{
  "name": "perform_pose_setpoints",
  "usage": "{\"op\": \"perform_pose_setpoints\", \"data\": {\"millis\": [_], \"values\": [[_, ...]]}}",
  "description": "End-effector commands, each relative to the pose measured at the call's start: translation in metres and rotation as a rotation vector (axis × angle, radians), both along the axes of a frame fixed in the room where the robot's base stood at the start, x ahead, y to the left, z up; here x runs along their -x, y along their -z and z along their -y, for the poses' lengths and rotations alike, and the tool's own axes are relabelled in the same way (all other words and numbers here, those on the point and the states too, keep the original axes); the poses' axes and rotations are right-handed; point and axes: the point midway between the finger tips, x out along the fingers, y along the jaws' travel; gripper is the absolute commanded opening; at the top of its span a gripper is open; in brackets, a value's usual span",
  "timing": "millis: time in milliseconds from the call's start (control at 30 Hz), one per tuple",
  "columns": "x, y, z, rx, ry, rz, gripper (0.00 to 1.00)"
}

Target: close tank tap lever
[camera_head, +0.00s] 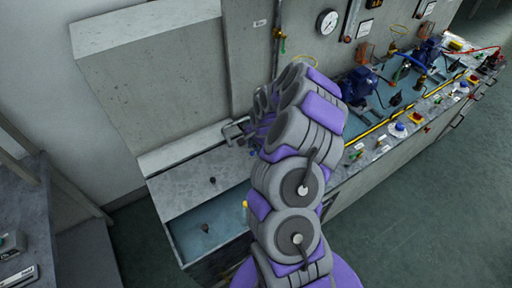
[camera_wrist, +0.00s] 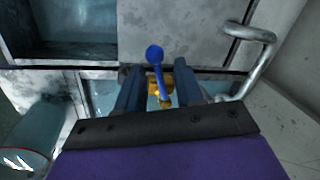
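The tap lever (camera_wrist: 156,62) is blue with a round knob at its end. It stands over a brass tap body (camera_wrist: 160,88) in the wrist view, and its stem runs down between my fingers. My gripper (camera_wrist: 158,77) is open, with one dark finger on each side of the lever and visible space beside it. The lower part of the tap is partly hidden behind my gripper's base. In the head view my gripper (camera_head: 234,132) is at the tank's far end, and I cannot make out the tap there.
A bent metal pipe (camera_wrist: 258,62) is close to my right finger. The water tank (camera_head: 203,231) is left of my arm. A bench with blue pumps (camera_head: 360,86) runs off to the right. The green floor (camera_head: 420,235) at the lower right is clear.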

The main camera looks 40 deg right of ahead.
Motion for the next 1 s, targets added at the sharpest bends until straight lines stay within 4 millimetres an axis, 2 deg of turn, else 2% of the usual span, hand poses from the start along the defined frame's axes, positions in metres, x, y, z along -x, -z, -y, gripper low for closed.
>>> {"op": "perform_pose_setpoints", "data": {"millis": [300, 667, 1000], "values": [[-0.0001, 0.0032, 0.0026, -0.004, 0.0, -0.001, 0.35], [-0.0005, 0.0021, 0.0002, 0.001, 0.001, -0.001, 0.01], [-0.0001, 0.0025, 0.0, -0.003, 0.0, -0.002, 0.0]]}}
